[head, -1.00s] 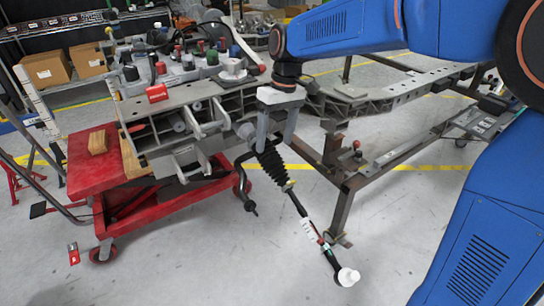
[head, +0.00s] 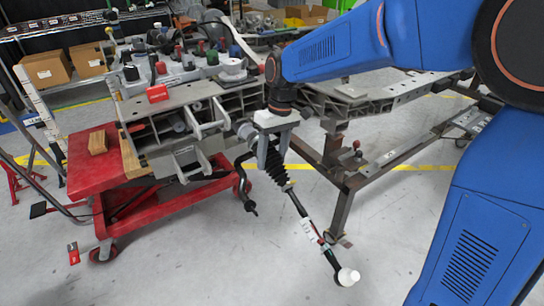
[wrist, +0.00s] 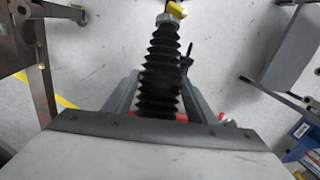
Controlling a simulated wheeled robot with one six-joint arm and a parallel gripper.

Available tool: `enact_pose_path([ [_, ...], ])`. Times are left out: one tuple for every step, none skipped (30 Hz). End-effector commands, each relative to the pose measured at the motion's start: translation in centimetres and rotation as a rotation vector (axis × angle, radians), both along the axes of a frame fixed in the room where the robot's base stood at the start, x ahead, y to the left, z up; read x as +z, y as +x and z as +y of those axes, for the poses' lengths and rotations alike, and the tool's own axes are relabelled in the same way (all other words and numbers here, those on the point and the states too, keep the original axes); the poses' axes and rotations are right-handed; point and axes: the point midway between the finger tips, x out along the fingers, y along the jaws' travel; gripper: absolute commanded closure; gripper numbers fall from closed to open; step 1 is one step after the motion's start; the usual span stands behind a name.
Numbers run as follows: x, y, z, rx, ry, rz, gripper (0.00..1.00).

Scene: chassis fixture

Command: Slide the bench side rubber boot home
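The bench side rubber boot (head: 276,173) is a black ribbed bellows on the slanting rod below the grey chassis fixture. It also shows in the wrist view (wrist: 161,58), running up the middle. My gripper (head: 272,160) has its two grey fingers on opposite sides of the boot's upper end. In the wrist view my gripper (wrist: 160,88) shows its fingertips close against the boot's sides, with no clear gap. The boot's upper end is partly hidden by the fingers and the pale gripper body.
A tie rod (head: 307,228) runs down to a white-capped end (head: 347,277). A black curved bar (head: 245,185) hangs left of the boot. A red cart (head: 92,165) stands left and a metal frame (head: 345,190) right. The floor in front is clear.

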Motion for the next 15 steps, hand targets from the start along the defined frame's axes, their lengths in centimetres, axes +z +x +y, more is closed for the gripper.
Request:
enact_pose_path([
  [0.0, 0.0, 0.0, 0.0, 0.0, 0.0, 0.83],
  [0.0, 0.0, 0.0, 0.0, 0.0, 0.0, 0.89],
  [0.0, 0.0, 0.0, 0.0, 0.0, 0.0, 0.89],
  [0.1, 0.1, 0.0, 0.0, 0.0, 0.0, 0.89],
  [0.1, 0.2, 0.1, 0.0, 0.001, -0.001, 0.89],
  [0.3, 0.4, 0.3, 0.0, 0.001, -0.001, 0.89],
  [0.4, 0.7, 0.4, 0.001, 0.001, -0.002, 0.89],
  [0.5, 1.0, 0.6, 0.001, 0.001, -0.002, 0.89],
  [0.7, 1.3, 0.9, 0.001, 0.001, -0.001, 0.89],
  [0.9, 1.6, 1.0, 0.001, 0.001, -0.001, 0.89],
  [1.0, 1.8, 1.2, 0.001, 0.001, -0.001, 0.89],
  [1.1, 1.9, 1.3, 0.001, 0.001, -0.001, 0.89],
  [1.1, 1.9, 1.3, 0.001, 0.001, -0.001, 0.89],
  [1.1, 1.9, 1.3, 0.001, 0.0, -0.002, 0.89],
  [1.1, 1.9, 1.3, 0.001, 0.001, -0.002, 0.89],
])
